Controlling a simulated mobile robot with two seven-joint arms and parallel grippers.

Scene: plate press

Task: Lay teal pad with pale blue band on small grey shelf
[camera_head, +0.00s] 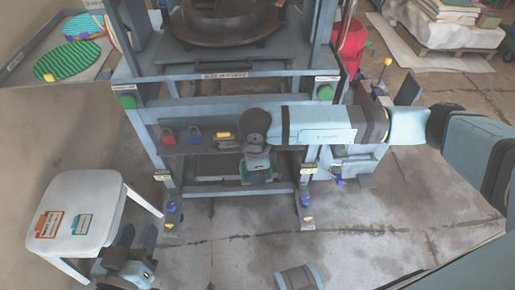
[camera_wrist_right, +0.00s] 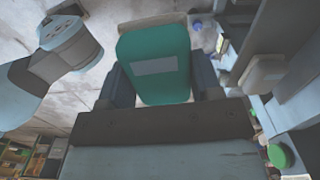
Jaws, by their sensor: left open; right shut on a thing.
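The teal pad (camera_wrist_right: 163,45) with a pale blue band across its middle is held between the fingers of my right gripper (camera_wrist_right: 162,80) in the right wrist view. In the head view my right gripper (camera_head: 257,168) hangs in front of the blue press, with teal showing at it. The small grey shelf (camera_head: 205,149) appears to be the ledge across the press front, partly hidden by my right arm; the pad's contact with it cannot be told. My left gripper (camera_head: 138,236) is open and empty, beside the white stool.
The white stool (camera_head: 98,190) bears a red-orange card (camera_head: 48,224) and a teal card (camera_head: 76,226). A red padlock (camera_head: 167,136) and a blue one (camera_head: 195,134) are at the press front. The press legs flank the right gripper. The floor in front is mostly clear.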

